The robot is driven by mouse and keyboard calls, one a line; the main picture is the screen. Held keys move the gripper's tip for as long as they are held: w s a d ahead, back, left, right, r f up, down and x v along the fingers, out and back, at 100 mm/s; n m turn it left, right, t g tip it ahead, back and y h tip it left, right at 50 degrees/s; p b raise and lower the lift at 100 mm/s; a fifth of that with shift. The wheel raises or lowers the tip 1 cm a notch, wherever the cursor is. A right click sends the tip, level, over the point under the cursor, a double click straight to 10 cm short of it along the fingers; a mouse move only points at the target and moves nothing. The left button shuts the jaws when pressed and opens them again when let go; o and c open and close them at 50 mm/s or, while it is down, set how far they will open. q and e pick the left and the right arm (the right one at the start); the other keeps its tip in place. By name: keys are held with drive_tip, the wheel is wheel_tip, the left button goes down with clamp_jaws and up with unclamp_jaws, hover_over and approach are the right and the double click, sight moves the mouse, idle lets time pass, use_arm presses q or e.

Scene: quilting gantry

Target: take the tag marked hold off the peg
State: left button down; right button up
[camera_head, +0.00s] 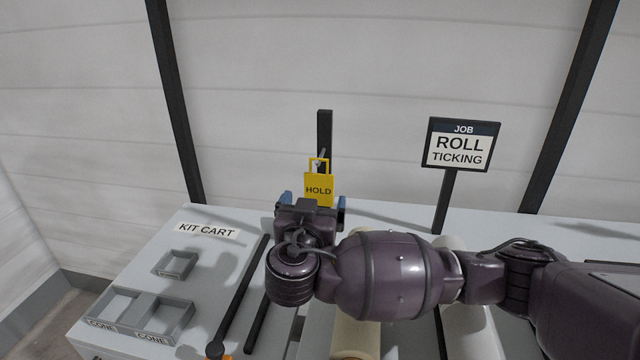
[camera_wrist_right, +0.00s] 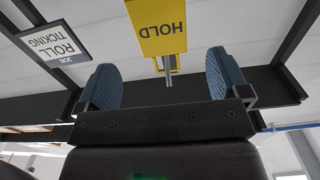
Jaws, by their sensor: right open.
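The yellow tag marked HOLD (camera_head: 319,188) hangs by its loop on a peg (camera_head: 321,158) that sticks out from a dark upright post (camera_head: 324,127). My right gripper (camera_head: 312,200) is in front of the lower part of the tag, with its blue finger pads apart. In the right wrist view the tag (camera_wrist_right: 158,27) shows upside down, beyond the open fingers (camera_wrist_right: 162,82) and roughly between them in the picture. Nothing is held between the pads. The tag's bottom edge is hidden behind my gripper in the head view. My left gripper is not in view.
A sign reading JOB ROLL TICKING (camera_head: 461,145) stands on a post to the right. Small grey trays (camera_head: 180,262) and a KIT CART label (camera_head: 207,230) are at the left. Dark rods (camera_head: 241,290) and pale rolls (camera_head: 357,337) lie on the cart, partly under my right arm.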

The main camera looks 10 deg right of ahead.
sight(319, 187)
drive_tip(key=shift+x, duration=1.2)
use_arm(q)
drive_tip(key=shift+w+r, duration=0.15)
use_arm(e)
drive_tip(key=shift+f+x, duration=0.15)
drive_tip(key=shift+x, duration=1.45)
drive_tip(key=shift+f+x, duration=0.1)
drive_tip(key=shift+x, duration=1.45)
drive_tip(key=shift+a, duration=0.1)
drive_tip(key=c, duration=1.2)
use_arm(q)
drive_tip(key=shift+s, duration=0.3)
use_arm(e)
drive_tip(key=shift+r, duration=0.1)
